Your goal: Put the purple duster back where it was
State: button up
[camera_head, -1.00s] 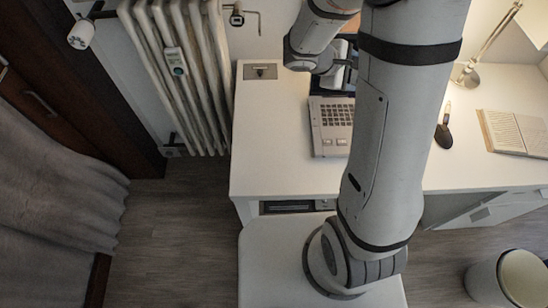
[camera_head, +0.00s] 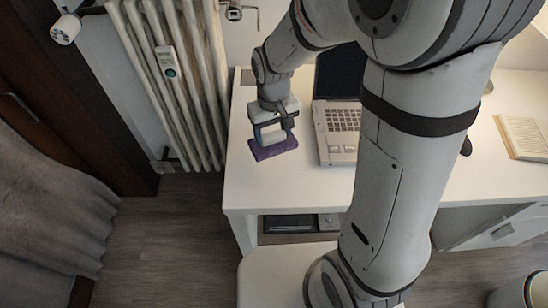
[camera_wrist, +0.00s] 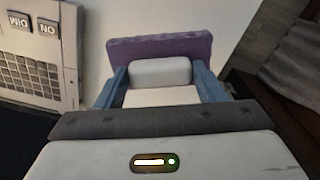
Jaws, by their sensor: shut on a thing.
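The purple duster (camera_head: 274,149) has a flat purple pad with a white block-like handle on top. In the head view it is over the left part of the white desk (camera_head: 245,185), to the left of the laptop. My gripper (camera_head: 272,131) is above the pad and shut on the handle. In the wrist view the gripper's blue-grey fingers (camera_wrist: 160,76) sit on both sides of the white handle, and the purple pad (camera_wrist: 160,46) shows beyond it. I cannot tell whether the pad touches the desk.
An open laptop (camera_head: 338,128) stands close to the right of the duster; its keys (camera_wrist: 35,60) show in the wrist view. A radiator (camera_head: 180,85) is left of the desk. A book (camera_head: 523,137) lies at the right. The desk's front left is clear.

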aim_at(274, 135)
notch_tip(274, 135, down, 8)
jog(key=shift+d+r+b, duration=0.1)
jog(key=shift+b, duration=0.2)
jog(key=o, duration=1)
jog(key=shift+c, duration=0.2)
notch_tip(274, 135, up, 12)
jog(key=shift+r+p, duration=0.1)
jog(key=shift+p, duration=0.5)
jog(key=s+d+r+m+t, duration=0.1)
jog(key=s+d+r+m, duration=0.1)
jog(key=s+d, duration=0.4)
jog(key=s+d+r+m+t, duration=0.1)
jog(key=s+d+r+m, duration=0.1)
jog(key=s+d+r, duration=0.3)
jog(key=shift+s+d+r, duration=0.25)
jog(key=shift+s+d, duration=0.1)
jog(key=shift+d, duration=0.25)
jog(key=shift+r, duration=0.1)
